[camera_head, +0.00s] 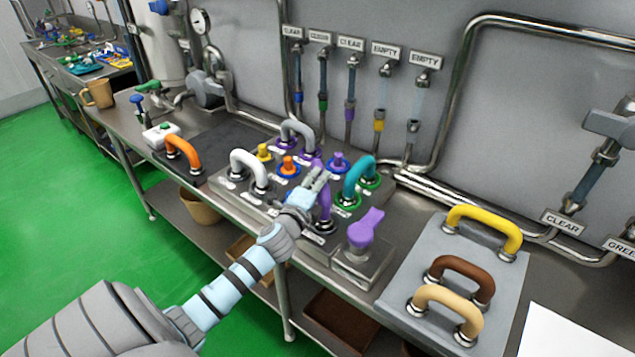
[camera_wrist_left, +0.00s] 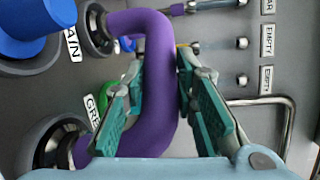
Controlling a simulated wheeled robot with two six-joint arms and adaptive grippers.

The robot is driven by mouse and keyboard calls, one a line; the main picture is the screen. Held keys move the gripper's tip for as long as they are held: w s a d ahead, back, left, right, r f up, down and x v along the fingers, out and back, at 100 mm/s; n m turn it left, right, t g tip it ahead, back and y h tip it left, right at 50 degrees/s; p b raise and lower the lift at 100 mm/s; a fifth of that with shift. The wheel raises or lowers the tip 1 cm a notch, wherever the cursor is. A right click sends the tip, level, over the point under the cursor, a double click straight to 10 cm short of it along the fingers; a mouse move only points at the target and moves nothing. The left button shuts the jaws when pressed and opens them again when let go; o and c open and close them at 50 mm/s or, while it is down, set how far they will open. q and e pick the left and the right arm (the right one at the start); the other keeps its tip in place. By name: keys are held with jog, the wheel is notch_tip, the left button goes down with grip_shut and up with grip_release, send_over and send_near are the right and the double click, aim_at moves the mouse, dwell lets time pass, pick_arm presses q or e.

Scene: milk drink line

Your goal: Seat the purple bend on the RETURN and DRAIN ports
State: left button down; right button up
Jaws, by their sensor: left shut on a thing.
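The purple bend (camera_head: 325,201) is over the port block (camera_head: 232,192) in the head view. My left gripper (camera_head: 318,180) is shut on it from the front left. In the left wrist view the purple bend (camera_wrist_left: 160,60) runs between the two teal fingers of my left gripper (camera_wrist_left: 160,100). Its two collared ends show on the left there, by labels partly reading "AIN" (camera_wrist_left: 72,42) and "GRE" (camera_wrist_left: 93,110). I cannot tell whether the ends are fully down on ports. The RETURN label is not readable. My right gripper is out of view.
White (camera_head: 248,168), grey (camera_head: 298,128) and teal (camera_head: 356,175) bends stand close around. A purple handle (camera_head: 365,230) is at the block's right front. Yellow (camera_head: 484,222), brown (camera_head: 462,268) and tan (camera_head: 449,298) bends stand on a grey plate (camera_head: 405,265) to the right.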

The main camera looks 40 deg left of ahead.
pick_arm(q)
jog(key=c, duration=1.2)
grip_release()
jog(key=shift+r, duration=0.1)
jog(key=shift+s+d, duration=0.1)
jog(key=shift+s, duration=0.15)
jog(key=v, duration=1.1)
jog(key=shift+s, duration=0.25)
